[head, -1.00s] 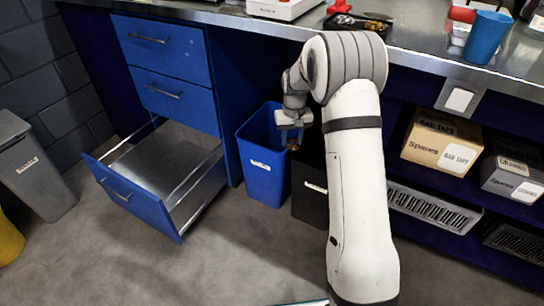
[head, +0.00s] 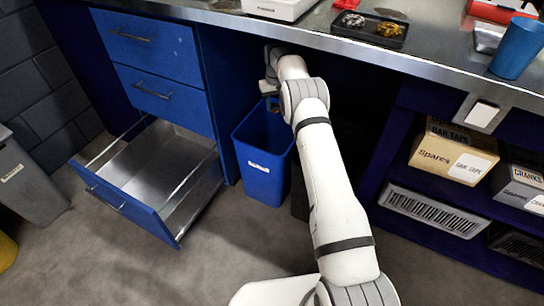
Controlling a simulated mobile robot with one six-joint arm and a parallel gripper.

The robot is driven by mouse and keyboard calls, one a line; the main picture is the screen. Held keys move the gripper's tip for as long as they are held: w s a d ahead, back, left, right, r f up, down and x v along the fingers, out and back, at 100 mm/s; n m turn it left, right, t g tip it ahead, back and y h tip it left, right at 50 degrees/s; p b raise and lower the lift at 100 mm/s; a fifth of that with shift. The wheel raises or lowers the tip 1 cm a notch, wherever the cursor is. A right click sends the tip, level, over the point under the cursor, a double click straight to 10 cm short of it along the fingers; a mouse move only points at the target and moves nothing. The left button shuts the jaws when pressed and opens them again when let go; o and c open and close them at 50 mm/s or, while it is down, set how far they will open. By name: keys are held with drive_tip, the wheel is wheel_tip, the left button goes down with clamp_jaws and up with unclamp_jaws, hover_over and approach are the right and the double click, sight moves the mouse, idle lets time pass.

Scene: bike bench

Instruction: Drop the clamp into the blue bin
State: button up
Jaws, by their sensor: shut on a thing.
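The blue bin (head: 262,178) stands on the floor between the drawer unit and the dark space under the bench. My gripper (head: 271,94) is over the back of the bin's opening, under the bench edge. It is shut on a small dark thing (head: 274,106), which seems to be the clamp, held at the bin's mouth. The clamp's shape is too small and dark to make out, and my arm hides part of the bin's right rim.
The bottom drawer (head: 150,165) is pulled out, left of the bin, and looks empty. A dark container (head: 299,196) stands right of the bin. The bench edge (head: 330,42) overhangs my arm. Shelves with labelled boxes (head: 453,153) are at the right.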

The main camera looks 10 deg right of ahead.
drive_tip(key=f+b, duration=0.1)
drive_tip(key=f, duration=0.1)
drive_tip(key=f+b, duration=0.2)
drive_tip(key=f, duration=0.1)
drive_tip(key=shift+d+f, duration=0.3)
drive_tip(key=shift+d, duration=0.05)
drive_tip(key=o, duration=1.1)
drive_tip(key=shift+c, duration=0.2)
wheel_tip(320, 180, up, 8)
drive_tip(key=p, duration=0.2)
drive_tip(key=shift+s+a+f, duration=0.1)
drive_tip(key=shift+f, duration=0.1)
